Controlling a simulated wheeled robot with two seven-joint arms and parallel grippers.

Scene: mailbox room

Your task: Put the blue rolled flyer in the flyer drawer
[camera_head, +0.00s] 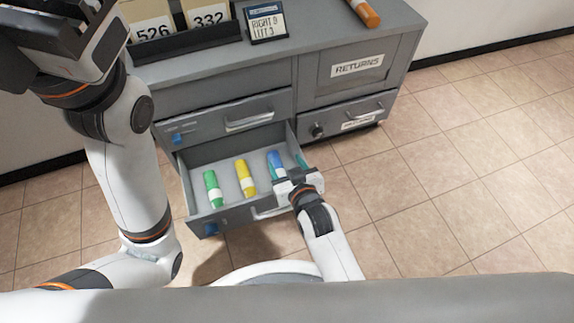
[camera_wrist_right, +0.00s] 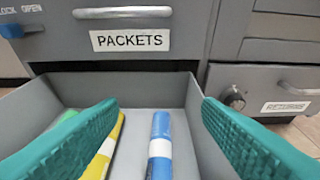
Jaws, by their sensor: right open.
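The blue rolled flyer (camera_head: 276,160) has a white band and lies in an open grey drawer (camera_head: 212,159), low in the cabinet. It also shows in the right wrist view (camera_wrist_right: 160,126). My right gripper (camera_head: 287,168) is open at the drawer's right front. In the right wrist view its teal fingers (camera_wrist_right: 160,108) are spread, one on each side of the blue flyer in the picture; I see no contact. My left gripper (camera_head: 42,32) is at the upper left, away from the drawer; its fingertips are not clear. The open drawer's own label is not readable.
A green roll (camera_head: 212,188) and a yellow roll (camera_head: 244,177) lie left of the blue flyer. A closed drawer labelled PACKETS (camera_wrist_right: 130,40) is above. An orange roll (camera_head: 364,13) and number cards (camera_head: 208,15) are on top.

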